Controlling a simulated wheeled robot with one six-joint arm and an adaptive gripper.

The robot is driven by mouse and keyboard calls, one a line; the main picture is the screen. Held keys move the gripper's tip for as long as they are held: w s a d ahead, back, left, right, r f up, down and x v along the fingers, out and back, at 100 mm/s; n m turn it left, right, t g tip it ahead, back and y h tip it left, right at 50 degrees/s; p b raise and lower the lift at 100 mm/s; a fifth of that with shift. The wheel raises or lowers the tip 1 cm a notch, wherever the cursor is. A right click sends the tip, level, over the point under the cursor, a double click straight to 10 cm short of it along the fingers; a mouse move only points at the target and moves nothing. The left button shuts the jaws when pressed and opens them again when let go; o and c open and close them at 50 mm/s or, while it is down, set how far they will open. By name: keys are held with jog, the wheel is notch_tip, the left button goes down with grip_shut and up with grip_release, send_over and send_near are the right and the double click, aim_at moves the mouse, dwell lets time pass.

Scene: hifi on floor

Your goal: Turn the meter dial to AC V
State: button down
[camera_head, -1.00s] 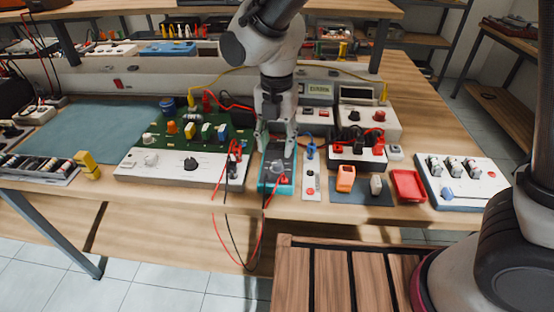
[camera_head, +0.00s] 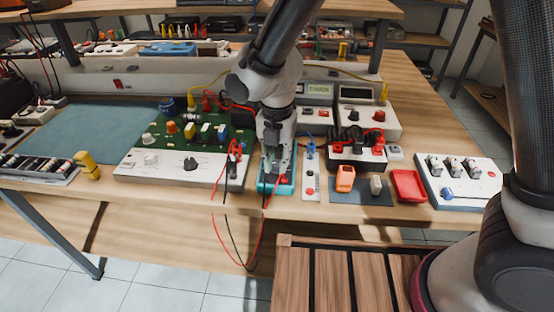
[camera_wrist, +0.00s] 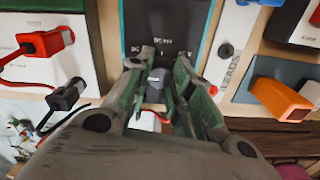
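Red and black leads (camera_head: 235,150) stand close left of the meter and hang over the bench edge. A white leads strip (camera_head: 311,180) lies close right, then an orange block (camera_head: 345,178) and a red tray (camera_head: 408,185). Bench instruments (camera_head: 368,118) stand behind.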

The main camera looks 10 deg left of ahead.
jog(key=shift+m, duration=0.4)
jog(key=m, duration=0.5)
jog(key=shift+m, duration=0.3)
jog(key=m, duration=1.3)
jog(key=shift+m, duration=0.3)
jog(key=m, duration=0.6)
jog(key=shift+m, duration=0.4)
jog(key=c, duration=1.2)
grip_release()
jog(key=shift+c, duration=0.2)
